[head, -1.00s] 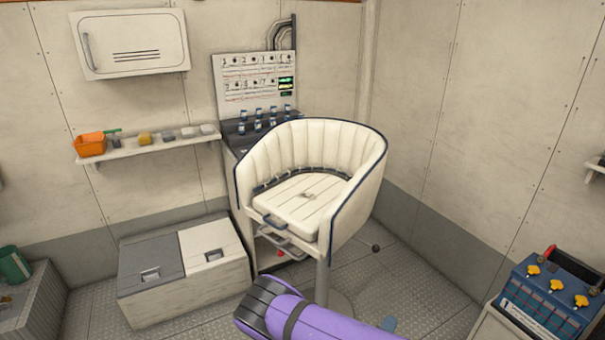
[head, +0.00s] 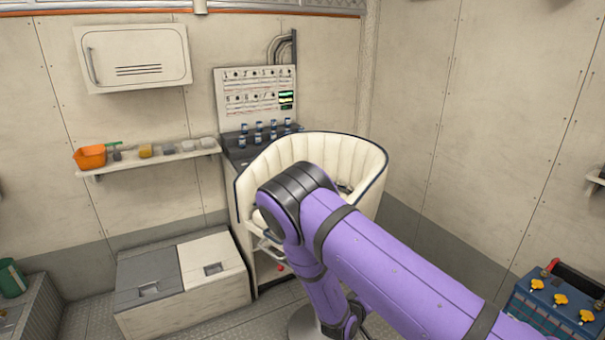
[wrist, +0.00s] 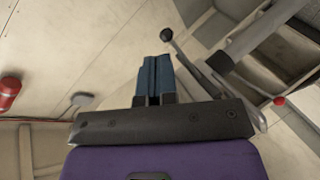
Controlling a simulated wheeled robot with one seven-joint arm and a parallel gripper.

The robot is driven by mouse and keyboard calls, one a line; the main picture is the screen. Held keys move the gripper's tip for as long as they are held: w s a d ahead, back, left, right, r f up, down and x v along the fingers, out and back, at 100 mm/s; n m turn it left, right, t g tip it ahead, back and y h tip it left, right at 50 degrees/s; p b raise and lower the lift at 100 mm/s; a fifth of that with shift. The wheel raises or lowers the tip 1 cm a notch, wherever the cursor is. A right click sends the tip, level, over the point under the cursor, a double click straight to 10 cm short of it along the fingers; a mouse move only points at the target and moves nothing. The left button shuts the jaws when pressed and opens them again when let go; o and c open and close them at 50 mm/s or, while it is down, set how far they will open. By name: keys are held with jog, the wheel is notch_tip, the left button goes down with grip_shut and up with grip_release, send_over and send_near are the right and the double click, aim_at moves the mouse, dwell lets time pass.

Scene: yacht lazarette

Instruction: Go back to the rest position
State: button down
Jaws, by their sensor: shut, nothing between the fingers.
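My gripper (wrist: 154,72) shows in the wrist view, its two blue fingers pressed together with nothing between them. In the head view my purple arm rises from the lower right, bends in front of the chair and reaches down; the gripper itself is out of sight there. The padded cream chair (head: 345,155) stands behind my arm, its seat mostly hidden. In the wrist view a dark round knob on a rod (wrist: 166,35) appears just beyond the fingertips; I cannot tell the gap.
A control panel (head: 250,95) and a wall cabinet (head: 133,58) are at the back. A shelf (head: 150,160) holds an orange tub (head: 90,156). A storage box (head: 130,275) is at left, a blue battery (head: 545,305) at right. The wrist view shows a red cylinder (wrist: 9,93).

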jog(key=w+a+r+m+g+y, duration=0.15)
jog(key=r+y, duration=0.25)
jog(key=r, duration=0.8)
jog(key=w+a+r+m+g+y, duration=0.15)
jog(key=r+y, duration=0.25)
jog(key=r, duration=0.9)
jog(key=s+d+r+y, duration=0.15)
jog(key=s+r, duration=0.25)
jog(key=r, duration=0.6)
jog(key=s+d+r+g+y, duration=0.1)
jog(key=s+d+r, duration=0.2)
jog(key=s+r, duration=0.4)
jog(key=s+d+r+y, duration=0.1)
jog(key=s+d+r, duration=0.2)
jog(key=s+r, duration=0.4)
jog(key=s+d+r+h, duration=0.1)
jog(key=s+d+r, duration=0.1)
jog(key=s, duration=0.6)
jog(key=s+d+r+m+g+h, duration=0.1)
jog(key=s+d, duration=0.3)
jog(key=s, duration=0.5)
jog(key=shift+s+r+h, duration=0.3)
jog(key=shift+r+h, duration=0.05)
jog(key=shift+r, duration=0.1)
